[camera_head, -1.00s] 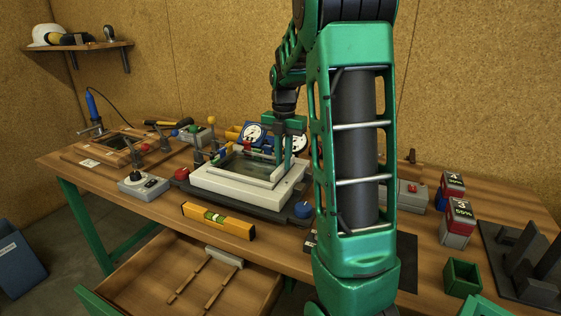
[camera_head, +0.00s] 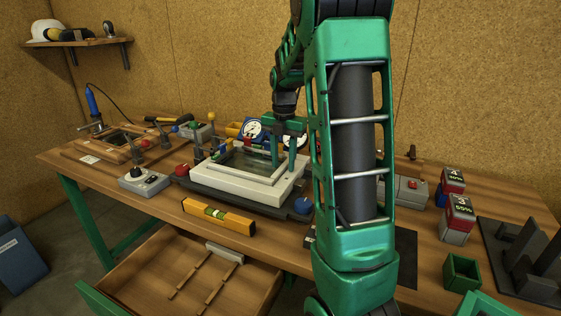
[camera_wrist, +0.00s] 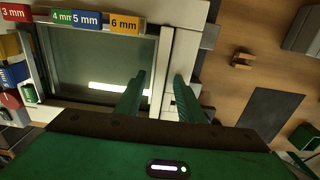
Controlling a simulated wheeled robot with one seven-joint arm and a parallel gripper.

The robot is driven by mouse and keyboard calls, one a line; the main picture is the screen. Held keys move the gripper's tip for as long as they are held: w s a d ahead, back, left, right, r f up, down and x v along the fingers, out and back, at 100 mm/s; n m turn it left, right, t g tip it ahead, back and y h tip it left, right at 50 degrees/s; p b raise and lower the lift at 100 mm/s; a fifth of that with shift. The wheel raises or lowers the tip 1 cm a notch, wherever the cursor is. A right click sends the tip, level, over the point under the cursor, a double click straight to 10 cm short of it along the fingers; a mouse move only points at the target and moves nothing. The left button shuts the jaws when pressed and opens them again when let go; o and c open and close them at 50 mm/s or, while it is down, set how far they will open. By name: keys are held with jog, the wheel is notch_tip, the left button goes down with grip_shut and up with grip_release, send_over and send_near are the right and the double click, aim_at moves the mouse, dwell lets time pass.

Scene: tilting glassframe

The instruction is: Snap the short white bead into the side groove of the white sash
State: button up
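The white sash (camera_head: 240,187) lies flat on a dark stand on the bench, with a glass pane (camera_wrist: 95,62) in it. My gripper (camera_head: 284,163) is over the sash's right side. In the wrist view my gripper (camera_wrist: 160,98) is open, one finger over the pane's edge and the other over the outer side of the right rail. A narrow white strip, apparently the short bead (camera_wrist: 163,75), runs along that rail between the fingers, with no finger visibly touching it. Whether it is fully seated in the groove cannot be told. A bright bar on the glass looks like a reflection.
Coloured blocks marked 4 mm (camera_wrist: 62,17), 5 mm (camera_wrist: 88,20) and 6 mm (camera_wrist: 124,25) stand along one sash edge. Dial gauges (camera_head: 253,130) stand behind. A yellow level (camera_head: 218,217) lies in front, a blue knob (camera_head: 303,205) at the front right.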

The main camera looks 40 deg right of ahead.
aim_at(283, 167)
notch_tip(283, 167, up, 11)
jog(key=shift+f, duration=0.15)
dwell(0.5)
jog(key=shift+a, duration=0.1)
dwell(0.4)
jog(key=s+a+f+m, duration=0.3)
jog(key=s+a+m, duration=0.1)
jog(key=s+m, duration=0.5)
jog(key=s+a+f+m, duration=0.4)
jog(key=s+a+m, duration=0.1)
jog(key=s+m, duration=0.4)
jog(key=s+a+f+m, duration=0.4)
jog(key=s+a+m, duration=0.1)
jog(key=s+m, duration=0.4)
jog(key=shift+f+m, duration=0.15)
jog(key=shift+m, duration=0.85)
jog(key=shift+c, duration=0.3)
